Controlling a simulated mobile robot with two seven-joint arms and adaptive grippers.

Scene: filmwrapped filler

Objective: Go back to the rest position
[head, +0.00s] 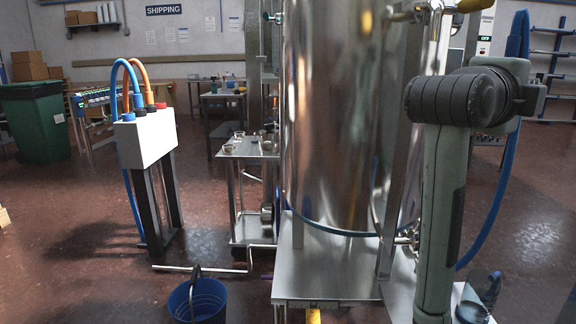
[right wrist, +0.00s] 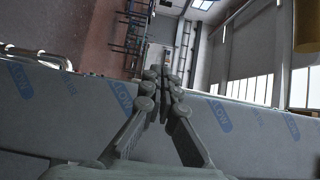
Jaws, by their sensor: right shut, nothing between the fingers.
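My right gripper (right wrist: 163,74) shows in the right wrist view with its two grey fingers drawn together at the tips and nothing between them. Behind it is a pale panel covered in film with blue printed marks (right wrist: 120,95). I cannot tell whether the fingers touch it. In the head view my right arm rises at the right, in front of the steel tank, and its gripper cannot be made out. My left gripper is not in view.
A large steel tank (head: 335,120) on a metal platform (head: 330,275) fills the centre. A white box on a black stand (head: 145,138) with hoses, a dark blue bucket (head: 199,302) and a green bin (head: 38,125) stand left. Red floor between them is mostly clear.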

